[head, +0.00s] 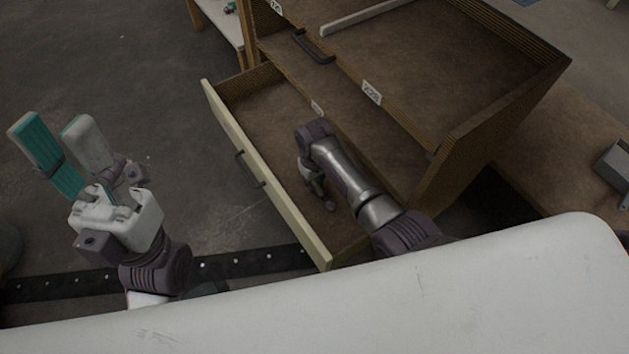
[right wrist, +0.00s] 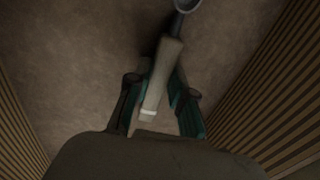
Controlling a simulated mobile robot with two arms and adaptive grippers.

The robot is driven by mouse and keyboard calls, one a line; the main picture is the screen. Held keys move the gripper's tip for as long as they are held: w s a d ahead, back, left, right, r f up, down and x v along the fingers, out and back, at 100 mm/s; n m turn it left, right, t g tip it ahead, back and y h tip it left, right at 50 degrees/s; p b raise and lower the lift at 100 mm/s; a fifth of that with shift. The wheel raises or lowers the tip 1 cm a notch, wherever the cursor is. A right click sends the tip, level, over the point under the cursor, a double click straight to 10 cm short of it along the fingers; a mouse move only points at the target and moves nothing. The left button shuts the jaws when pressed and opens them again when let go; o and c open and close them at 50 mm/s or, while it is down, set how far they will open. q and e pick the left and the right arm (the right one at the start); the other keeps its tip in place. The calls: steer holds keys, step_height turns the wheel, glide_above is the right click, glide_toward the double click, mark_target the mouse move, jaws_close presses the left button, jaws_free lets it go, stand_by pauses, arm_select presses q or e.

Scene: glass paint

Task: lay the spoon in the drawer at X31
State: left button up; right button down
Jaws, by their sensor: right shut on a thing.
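The spoon (right wrist: 163,72) shows in the right wrist view, with a pale handle and a dark metal bowl at the top edge. My right gripper (right wrist: 158,95) is shut on its handle, over the brown floor of the open drawer (right wrist: 75,60). I cannot tell whether the spoon touches the floor. In the head view the drawer (head: 262,178) has a cream front and stands pulled out. My right arm reaches down into it and hides the spoon; part of the gripper (head: 318,188) shows. My left gripper (head: 57,130) is open and empty, left of the drawer.
The wooden cabinet (head: 510,90) has an upper compartment with a dark handle (head: 314,46) and a small white label (head: 372,92). Ribbed drawer walls flank my right gripper closely. Clear concrete floor (head: 150,50) lies left of the drawer.

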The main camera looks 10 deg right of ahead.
steer(key=shift+r+p, duration=0.1)
steer(key=shift+p, duration=0.25)
stand_by(0.4)
steer(key=shift+c, duration=1.4)
jaws_free()
